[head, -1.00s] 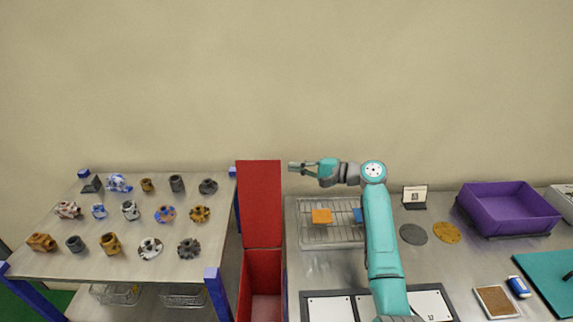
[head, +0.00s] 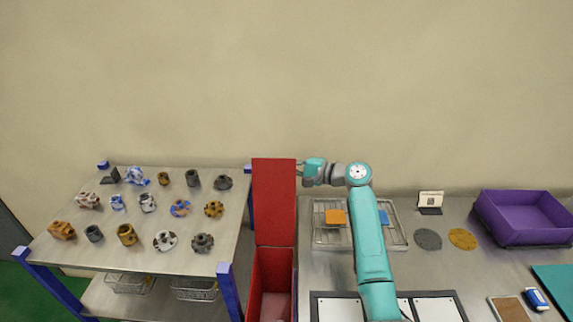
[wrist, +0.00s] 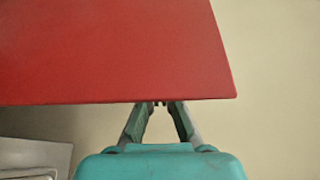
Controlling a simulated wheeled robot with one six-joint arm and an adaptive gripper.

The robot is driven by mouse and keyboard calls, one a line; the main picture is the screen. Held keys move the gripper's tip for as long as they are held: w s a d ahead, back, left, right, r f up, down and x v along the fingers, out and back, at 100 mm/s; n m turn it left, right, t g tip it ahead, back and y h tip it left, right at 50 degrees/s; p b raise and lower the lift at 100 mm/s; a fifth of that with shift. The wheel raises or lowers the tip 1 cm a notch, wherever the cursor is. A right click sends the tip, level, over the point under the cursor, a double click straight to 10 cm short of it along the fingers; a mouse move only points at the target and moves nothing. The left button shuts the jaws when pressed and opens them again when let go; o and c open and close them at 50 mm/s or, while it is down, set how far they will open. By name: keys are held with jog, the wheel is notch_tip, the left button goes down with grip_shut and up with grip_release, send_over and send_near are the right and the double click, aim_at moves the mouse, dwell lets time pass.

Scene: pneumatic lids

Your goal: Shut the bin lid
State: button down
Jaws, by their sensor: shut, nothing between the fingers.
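The red bin (head: 272,270) stands between the shelf and the metal table. Its red lid (head: 274,200) is open and stands upright at the back of the bin. My gripper (head: 299,171) is at the lid's right edge near its top, with the fingertips partly hidden behind the lid. In the wrist view the lid (wrist: 110,50) fills the upper left, and my gripper (wrist: 160,106) reaches up to its lower edge. The fingers are shut with nothing between them. I cannot tell whether they touch the lid.
A shelf (head: 75,245) with several gear-like parts stands left of the bin. On the metal table (head: 450,270) are a wire rack (head: 325,240) with orange and blue pieces, a purple tray (head: 525,215), two round discs and white panels. The bin's opening is clear.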

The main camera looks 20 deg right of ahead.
jog(key=shift+s+a+r, duration=0.1)
jog(key=shift+s+a, duration=0.05)
jog(key=shift+s, duration=0.2)
jog(key=shift+s, duration=0.15)
jog(key=shift+s+a+r, duration=0.15)
jog(key=shift+s, duration=0.1)
jog(key=s+a+f+n+t+y, duration=0.1)
jog(key=s+a+n, duration=0.1)
jog(key=s+n, duration=0.35)
jog(key=s+a+f+n+y, duration=0.1)
jog(key=s+a+n+y, duration=0.15)
jog(key=s, duration=0.65)
jog(key=s+a+n+t, duration=0.1)
jog(key=s+a+n, duration=0.2)
jog(key=s, duration=0.5)
jog(key=s+a+f, duration=0.2)
jog(key=s+f, duration=0.4)
jog(key=f, duration=0.1)
jog(key=shift+s, duration=0.25)
